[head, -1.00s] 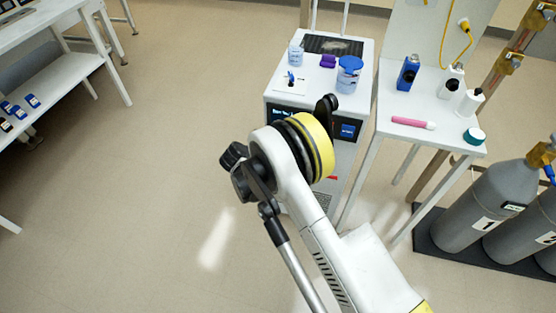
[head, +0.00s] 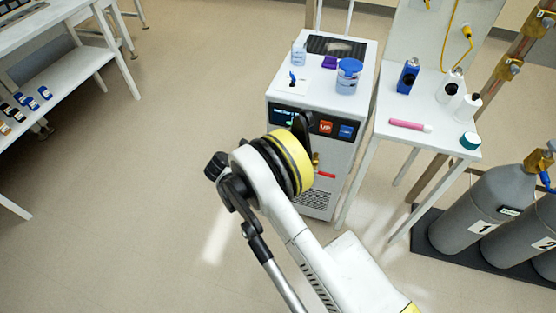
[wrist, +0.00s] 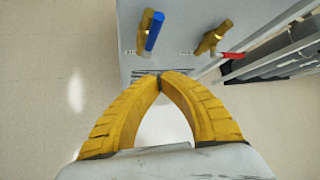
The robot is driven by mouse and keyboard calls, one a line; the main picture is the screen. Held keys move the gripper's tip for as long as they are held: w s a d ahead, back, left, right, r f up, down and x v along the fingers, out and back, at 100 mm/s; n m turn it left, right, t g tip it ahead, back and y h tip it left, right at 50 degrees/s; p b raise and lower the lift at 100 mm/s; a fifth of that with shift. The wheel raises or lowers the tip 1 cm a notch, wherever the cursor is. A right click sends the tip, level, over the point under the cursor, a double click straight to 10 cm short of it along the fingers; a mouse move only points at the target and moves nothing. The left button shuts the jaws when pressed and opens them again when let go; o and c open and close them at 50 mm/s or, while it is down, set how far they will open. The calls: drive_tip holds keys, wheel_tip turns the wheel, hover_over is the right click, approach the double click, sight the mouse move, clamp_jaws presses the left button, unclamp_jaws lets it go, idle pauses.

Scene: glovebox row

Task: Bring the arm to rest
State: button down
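My gripper (wrist: 160,78) shows in the wrist view with its two yellow fingers curved in and their tips together. Nothing shows between the fingers. In the head view my arm reaches up from the lower right to a joint with a yellow ring, and my gripper is hidden there. In the wrist view the gripper points toward a grey cabinet face (wrist: 180,15) with a blue-handled brass valve (wrist: 153,33) and a second brass valve (wrist: 213,37) with a red handle. I cannot tell how far the fingertips are from that face.
A white cabinet (head: 290,205) with an orange UP button (head: 326,127) stands behind my arm, a blue-lidded tub (head: 348,76) on top. A side table (head: 440,115) holds bottles and a pink item. Grey cylinders (head: 478,215) stand right. Floor (head: 120,200) at left is clear.

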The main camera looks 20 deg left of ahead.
drive_tip(key=shift+s+a, duration=0.6)
drive_tip(key=shift+a, duration=0.15)
drive_tip(key=w+d+r+m+g, duration=0.1)
drive_tip(key=w+d+r+m, duration=0.3)
drive_tip(key=r, duration=0.4)
drive_tip(key=w+d+r+m, duration=0.1)
drive_tip(key=d+r+m, duration=0.2)
drive_tip(key=d+r, duration=0.35)
drive_tip(key=s+d+r+m+g+y, duration=0.1)
drive_tip(key=s+d+r+m+y, duration=0.1)
drive_tip(key=d+r+m, duration=1.15)
drive_tip(key=s+d+r+m+y, duration=0.1)
drive_tip(key=s+d+r+m, duration=0.4)
drive_tip(key=s+d+r, duration=0.6)
drive_tip(key=s+d+m, duration=0.3)
drive_tip(key=s+m, duration=0.3)
drive_tip(key=s, duration=0.1)
drive_tip(key=s+d+m+t+y, duration=0.1)
drive_tip(key=s+d+m, duration=0.3)
drive_tip(key=s, duration=0.3)
drive_tip(key=shift+d+f+m, duration=0.3)
drive_tip(key=shift+f+m, duration=0.1)
drive_tip(key=shift+m, duration=0.45)
